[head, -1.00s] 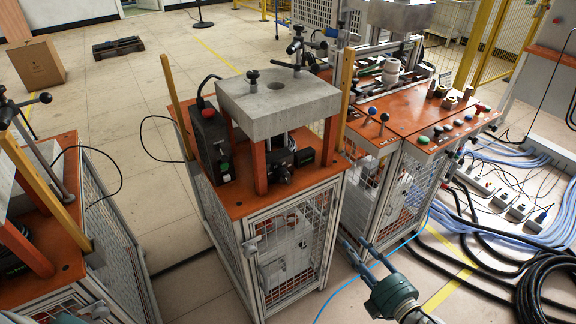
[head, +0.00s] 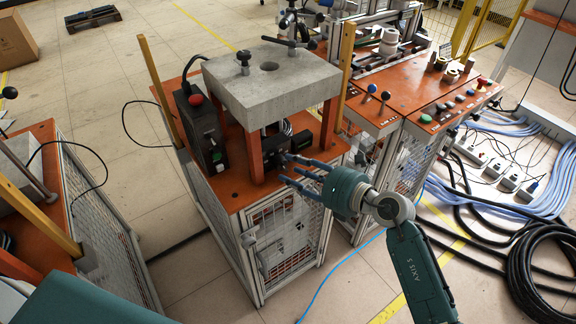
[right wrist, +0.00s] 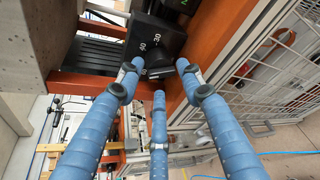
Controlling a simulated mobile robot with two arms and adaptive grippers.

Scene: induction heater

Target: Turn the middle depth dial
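The machine with the middle dial is the orange-topped cabinet (head: 236,192) with a thick concrete slab (head: 272,80) on orange posts. Under the slab sits a black unit with a dial (head: 283,158). In the right wrist view the black dial face (right wrist: 154,42) shows white numbers 30 and 40. My right gripper (head: 286,170) reaches in from the right at the front of the dial. Its blue fingers (right wrist: 157,74) are spread apart with nothing between them, tips close to the dial; I cannot tell whether any touches. My left gripper is out of view.
A black control box (head: 203,135) with a red button stands left of the slab. Orange posts (head: 329,120) flank the dial closely. A second orange-topped bench (head: 425,95) stands right; another cabinet (head: 55,195) is left. Black cables (head: 540,255) lie on the floor.

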